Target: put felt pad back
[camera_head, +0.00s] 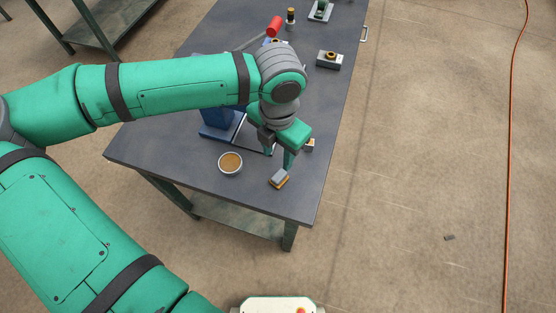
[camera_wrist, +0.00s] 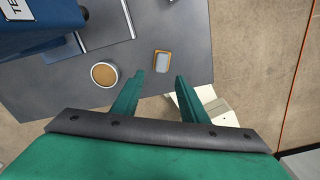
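A small block with a grey top and an orange-brown base (camera_head: 279,179), which looks like the felt pad, lies on the dark table near its front right corner. It also shows in the wrist view (camera_wrist: 162,62), beyond my fingertips and roughly in line with the gap between them. My gripper (camera_head: 291,163) points down above the table, just behind the block in the head view. In the wrist view its two fingers (camera_wrist: 160,80) are apart with nothing between them. I cannot tell the exact height of the fingertips above the table.
A round dish with brown contents (camera_head: 230,162) stands left of the block. A blue machine (camera_head: 216,124) with a grey plate is behind it, partly hidden by my arm. A small block (camera_head: 310,145) sits near the right edge. A grey fixture (camera_head: 329,61) is farther back.

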